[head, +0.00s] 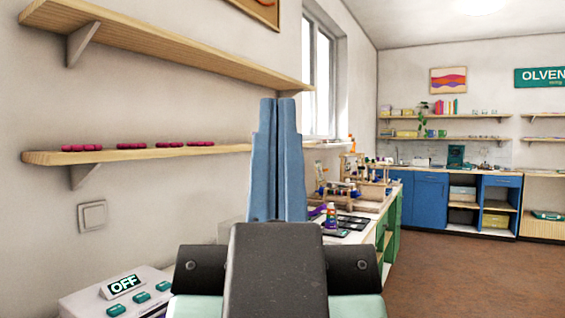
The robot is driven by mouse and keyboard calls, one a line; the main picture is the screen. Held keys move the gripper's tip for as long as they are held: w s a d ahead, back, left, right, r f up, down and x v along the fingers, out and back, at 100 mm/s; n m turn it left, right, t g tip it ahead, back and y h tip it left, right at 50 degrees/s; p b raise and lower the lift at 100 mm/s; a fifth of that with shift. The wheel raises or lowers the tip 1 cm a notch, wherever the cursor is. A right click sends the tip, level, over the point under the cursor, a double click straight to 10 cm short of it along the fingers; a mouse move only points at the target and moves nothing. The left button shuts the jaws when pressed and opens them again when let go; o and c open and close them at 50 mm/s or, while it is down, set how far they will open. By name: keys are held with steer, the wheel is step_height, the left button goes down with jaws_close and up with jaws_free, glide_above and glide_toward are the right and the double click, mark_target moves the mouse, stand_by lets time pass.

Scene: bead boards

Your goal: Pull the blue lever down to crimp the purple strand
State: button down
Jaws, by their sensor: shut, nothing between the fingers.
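My gripper (281,102) points up in the middle of the head view, its two pale blue fingers pressed together with nothing between them. I cannot make out a blue lever. Beyond the fingers, on the bench (373,222), stand wooden frames (350,168) with small coloured parts, too small to tell apart. Small purple bits (318,210) show just right of my fingers; I cannot tell whether they are the purple strand. My fingers and wrist hide part of the bench.
A white box (75,305) with an "OFF" display and teal buttons is at lower left. Two wooden shelves (215,77) (225,149) run along the left wall, the lower one holding dark pink pieces. Blue cabinets (430,195) stand at the back. Brown floor (460,275) is open at right.

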step_height(320, 180, up, 24)
steer(key=p, duration=2.1)
steer(key=shift+f, duration=0.15)
steer(key=shift+w, duration=0.15)
